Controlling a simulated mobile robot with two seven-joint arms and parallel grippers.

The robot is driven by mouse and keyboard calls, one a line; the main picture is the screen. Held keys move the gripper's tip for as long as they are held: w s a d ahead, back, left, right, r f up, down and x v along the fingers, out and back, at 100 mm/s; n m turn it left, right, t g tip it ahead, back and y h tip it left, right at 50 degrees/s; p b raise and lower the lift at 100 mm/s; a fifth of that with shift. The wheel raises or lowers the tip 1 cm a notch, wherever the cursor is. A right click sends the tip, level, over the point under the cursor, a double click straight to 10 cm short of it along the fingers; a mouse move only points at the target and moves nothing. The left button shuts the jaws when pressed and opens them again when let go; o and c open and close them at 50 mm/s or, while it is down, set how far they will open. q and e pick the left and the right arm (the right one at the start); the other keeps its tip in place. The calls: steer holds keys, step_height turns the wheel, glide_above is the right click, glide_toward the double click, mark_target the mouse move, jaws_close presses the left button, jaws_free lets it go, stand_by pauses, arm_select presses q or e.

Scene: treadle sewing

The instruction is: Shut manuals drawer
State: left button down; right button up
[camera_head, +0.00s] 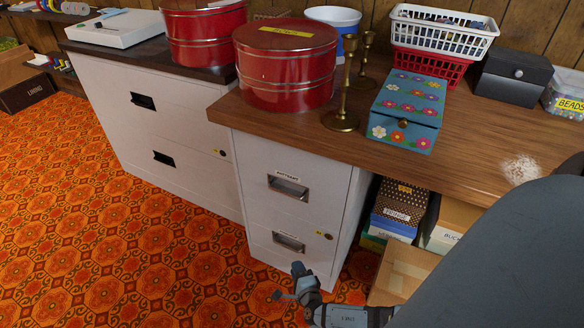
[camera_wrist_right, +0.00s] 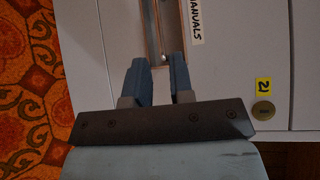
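The manuals drawer (camera_head: 262,238) is the lower drawer of the pale two-drawer cabinet. Its front looks about flush with the cabinet in the head view. Its metal handle (camera_head: 288,242) faces out. In the right wrist view the MANUALS label (camera_wrist_right: 196,22) shows sideways, beside the handle recess (camera_wrist_right: 163,45). My right gripper (camera_head: 287,281) is low in front of this drawer, just below the handle. Its two fingers (camera_wrist_right: 158,75) are apart with a gap and nothing between them. Whether they touch the front I cannot tell. My left gripper is not in view.
The upper drawer (camera_head: 265,188) of the cabinet looks shut. A lock with a yellow tag (camera_wrist_right: 263,95) is on the front. A cardboard box (camera_head: 400,272) and other boxes stand under the desktop (camera_head: 480,140) at right. The patterned carpet (camera_head: 130,240) at left is clear.

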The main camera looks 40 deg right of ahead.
steer(key=v, duration=0.2)
steer(key=shift+s+a, duration=0.15)
steer(key=shift+s, duration=0.15)
steer(key=shift+p, duration=0.3)
